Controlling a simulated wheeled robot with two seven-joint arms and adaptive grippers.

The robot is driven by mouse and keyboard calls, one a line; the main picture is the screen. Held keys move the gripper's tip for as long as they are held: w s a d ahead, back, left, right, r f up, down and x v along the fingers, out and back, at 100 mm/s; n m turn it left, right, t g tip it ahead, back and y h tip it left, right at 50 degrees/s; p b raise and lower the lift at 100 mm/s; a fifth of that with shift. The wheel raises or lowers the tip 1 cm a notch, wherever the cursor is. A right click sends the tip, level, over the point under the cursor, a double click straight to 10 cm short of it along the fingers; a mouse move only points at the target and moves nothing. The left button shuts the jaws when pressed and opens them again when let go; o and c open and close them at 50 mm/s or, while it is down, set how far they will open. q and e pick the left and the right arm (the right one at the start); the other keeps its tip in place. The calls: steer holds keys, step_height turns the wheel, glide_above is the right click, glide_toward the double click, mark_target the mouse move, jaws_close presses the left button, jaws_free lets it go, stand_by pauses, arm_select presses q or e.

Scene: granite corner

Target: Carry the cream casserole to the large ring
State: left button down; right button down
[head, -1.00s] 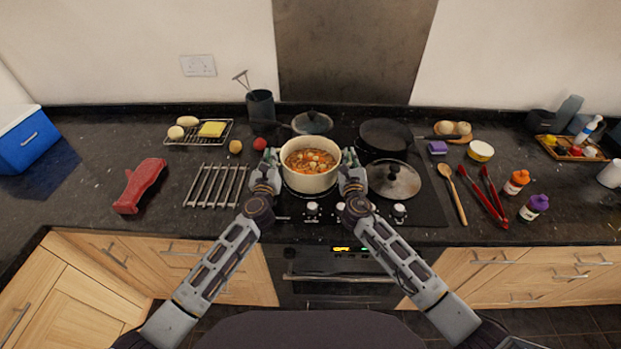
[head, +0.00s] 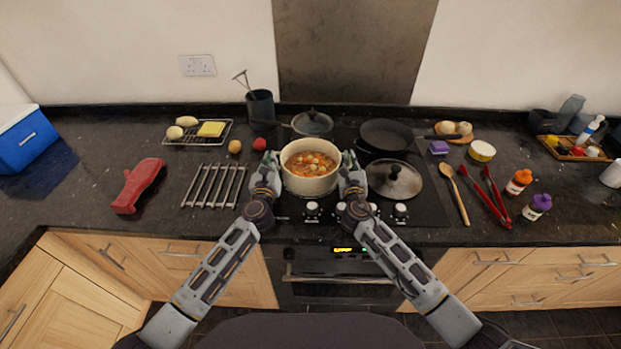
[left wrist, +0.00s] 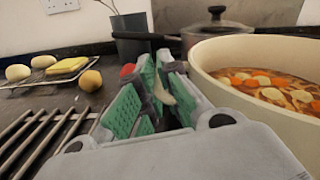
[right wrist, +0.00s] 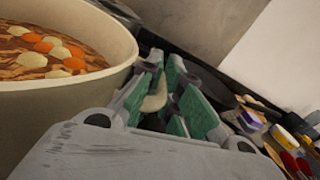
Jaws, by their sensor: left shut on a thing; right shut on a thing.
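The cream casserole (head: 309,184), full of stew with orange and pale pieces, is upright over the front left of the black hob. It also shows at the right of the left wrist view (left wrist: 225,75) and the left of the right wrist view (right wrist: 100,75). My left gripper (head: 269,162) is shut on its left handle. My right gripper (head: 350,162) is shut on its right handle. A small cream handle part shows between the green pads in each wrist view. I cannot make out the large ring, and I cannot tell whether the casserole's base touches the hob.
A glass lid (head: 395,180) lies close to the right of my right gripper. A dark pan (head: 386,136) and another lidded pan (head: 312,123) stand behind. A metal rack (head: 213,186) lies to the left. A wooden spoon (head: 456,195) and red tongs (head: 494,196) lie right.

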arm_select(q)
steer(key=c, duration=1.9)
jaws_free()
steer(key=shift+a, duration=0.25)
arm_select(e)
steer(key=c, duration=1.9)
jaws_free()
steer(key=shift+d, duration=0.25)
arm_select(q)
steer(key=shift+c, duration=0.7)
arm_select(e)
steer(key=shift+o, duration=1.1)
arm_select(q)
steer(key=o, duration=0.4)
steer(key=shift+r, duration=0.1)
steer(key=shift+c, duration=0.2)
arm_select(e)
steer(key=shift+r, duration=0.1)
arm_select(q)
steer(key=shift+s+d, duration=0.1)
steer(key=shift+s, duration=0.05)
